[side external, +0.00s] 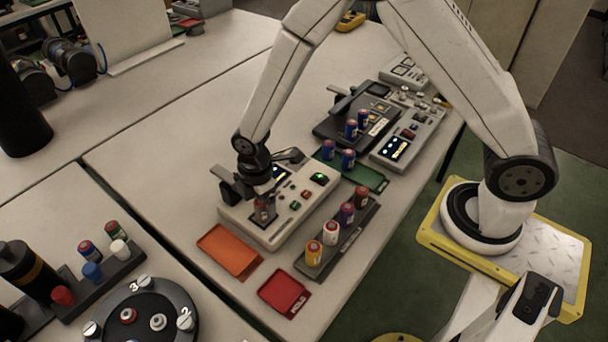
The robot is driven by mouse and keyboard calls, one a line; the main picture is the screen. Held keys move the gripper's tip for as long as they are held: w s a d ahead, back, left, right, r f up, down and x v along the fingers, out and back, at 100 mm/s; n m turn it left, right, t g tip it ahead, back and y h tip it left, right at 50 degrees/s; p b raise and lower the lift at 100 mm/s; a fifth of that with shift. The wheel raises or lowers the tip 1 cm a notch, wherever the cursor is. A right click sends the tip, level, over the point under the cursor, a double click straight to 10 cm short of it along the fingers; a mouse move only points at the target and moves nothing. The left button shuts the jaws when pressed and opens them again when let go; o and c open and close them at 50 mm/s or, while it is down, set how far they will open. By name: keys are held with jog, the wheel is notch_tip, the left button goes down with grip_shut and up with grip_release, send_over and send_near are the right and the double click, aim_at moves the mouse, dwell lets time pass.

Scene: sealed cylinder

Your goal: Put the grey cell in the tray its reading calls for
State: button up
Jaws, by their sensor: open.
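A cell (264,211) with a dark, greyish body stands upright at the near-left end of the white tester (290,215); I take it for the grey cell. My gripper (258,190) is open just above and around the top of this cell, and partly hides it. A green light shows on the tester; its small display is partly hidden and too small to read. An orange tray (229,250) and a red tray (283,291) with a label lie empty in front. A green tray (371,178) behind the tester holds two blue cells (348,160).
A dark rack (335,252) with several coloured cells stands right of the tester. Behind are a black device (335,128) with blue cells and a grey instrument (412,143). A round dark carousel (143,318) and another cell rack are at lower left.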

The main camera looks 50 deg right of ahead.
aim_at(262, 209)
jog(key=shift+f, duration=1.55)
grip_shut()
